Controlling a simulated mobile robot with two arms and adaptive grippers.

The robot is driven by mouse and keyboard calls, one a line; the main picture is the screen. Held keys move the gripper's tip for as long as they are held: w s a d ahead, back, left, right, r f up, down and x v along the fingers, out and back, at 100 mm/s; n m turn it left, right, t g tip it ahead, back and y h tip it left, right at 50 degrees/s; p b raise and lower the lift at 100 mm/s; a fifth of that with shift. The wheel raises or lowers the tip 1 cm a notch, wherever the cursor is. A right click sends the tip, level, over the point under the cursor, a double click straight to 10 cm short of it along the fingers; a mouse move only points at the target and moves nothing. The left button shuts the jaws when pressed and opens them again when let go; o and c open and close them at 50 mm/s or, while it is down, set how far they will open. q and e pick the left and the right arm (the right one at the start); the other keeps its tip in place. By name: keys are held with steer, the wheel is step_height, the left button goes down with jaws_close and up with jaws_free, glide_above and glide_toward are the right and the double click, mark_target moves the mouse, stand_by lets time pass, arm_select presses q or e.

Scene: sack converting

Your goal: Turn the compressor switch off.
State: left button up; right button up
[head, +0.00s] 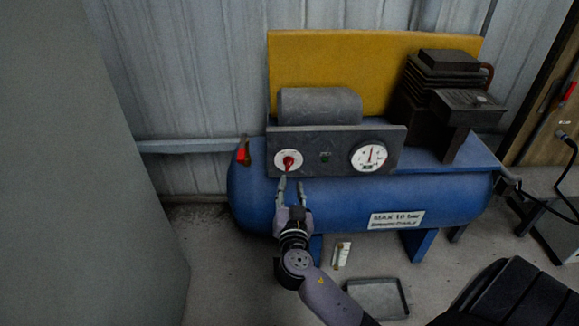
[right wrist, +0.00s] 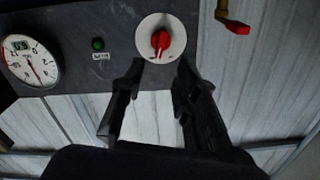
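The compressor (head: 350,195) is a blue tank with a dark panel (head: 335,139) above it. The switch is a red rotary knob (head: 288,161) on a white round plate, at the panel's left end. It also shows at the top middle of the right wrist view (right wrist: 160,41). I cannot read its setting. My right gripper (head: 290,182) is just below and in front of the switch in the head view. In the right wrist view its two fingers (right wrist: 158,75) stand apart with nothing between them, and the knob lies beyond the tips, roughly in line with the gap. My left gripper is not in view.
A round gauge (head: 369,156) and a small green lamp (right wrist: 98,44) share the panel. A red-handled valve (head: 243,154) sticks out left of it. A tray (head: 378,298) and a small pale container (head: 341,255) are on the floor. A large grey surface (head: 80,180) fills the left.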

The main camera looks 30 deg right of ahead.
mark_target(289, 166)
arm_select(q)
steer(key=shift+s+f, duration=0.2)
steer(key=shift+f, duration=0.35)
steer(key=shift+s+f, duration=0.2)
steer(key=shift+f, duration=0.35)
arm_select(e)
steer(key=x, duration=0.8)
steer(key=shift+w, duration=0.1)
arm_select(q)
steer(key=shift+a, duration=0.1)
arm_select(e)
steer(key=shift+a, duration=0.1)
jaws_close()
